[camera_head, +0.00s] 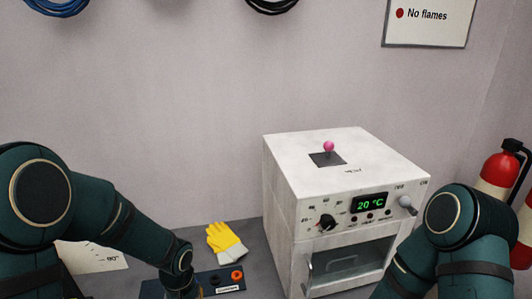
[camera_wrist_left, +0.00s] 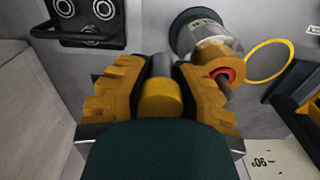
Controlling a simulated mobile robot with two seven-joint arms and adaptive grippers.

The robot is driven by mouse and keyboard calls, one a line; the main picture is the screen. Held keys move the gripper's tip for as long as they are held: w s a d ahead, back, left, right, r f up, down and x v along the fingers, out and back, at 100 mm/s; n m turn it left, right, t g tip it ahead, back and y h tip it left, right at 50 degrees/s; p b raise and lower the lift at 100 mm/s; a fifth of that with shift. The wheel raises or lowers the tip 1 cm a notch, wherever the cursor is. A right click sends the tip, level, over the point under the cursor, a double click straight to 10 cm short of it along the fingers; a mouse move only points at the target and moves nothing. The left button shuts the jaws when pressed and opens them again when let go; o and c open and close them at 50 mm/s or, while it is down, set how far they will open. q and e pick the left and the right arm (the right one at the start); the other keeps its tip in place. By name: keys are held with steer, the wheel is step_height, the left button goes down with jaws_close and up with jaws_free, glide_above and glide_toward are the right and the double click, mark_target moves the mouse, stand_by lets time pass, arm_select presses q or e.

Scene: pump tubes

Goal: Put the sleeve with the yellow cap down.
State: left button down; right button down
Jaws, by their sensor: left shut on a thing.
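In the left wrist view, my left gripper (camera_wrist_left: 160,84) has its orange ridged fingers shut on the sleeve with the yellow cap. The yellow cap (camera_wrist_left: 160,100) faces the camera, with a grey cylindrical part (camera_wrist_left: 161,65) beyond it. The sleeve's far end and what lies directly under it are hidden. In the head view my left arm reaches down to the bottom edge, at the left end of a dark panel (camera_head: 207,284); its fingers and the sleeve are not clear there. My right arm shows at the right, but its gripper is outside both views.
The white heater box (camera_head: 283,205) stands right of the panel and reads 20 °C. A yellow-and-white glove (camera_head: 226,240) lies behind the panel. The panel carries an orange round part (camera_head: 237,275). A metal cylinder (camera_wrist_left: 207,38) and a yellow ring (camera_wrist_left: 268,60) lie near my left gripper.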

arm_select(q)
steer(key=shift+s+d+f+m, duration=0.1)
steer(key=shift+d+f+m, duration=0.15)
steer(key=shift+d+m, duration=0.25)
steer(key=shift+s+d+f+m, duration=0.1)
steer(key=shift+d+f+m, duration=0.15)
steer(key=shift+d+m, duration=0.2)
arm_select(e)
steer(key=shift+w, duration=0.15)
arm_select(q)
steer(key=shift+w+a, duration=0.1)
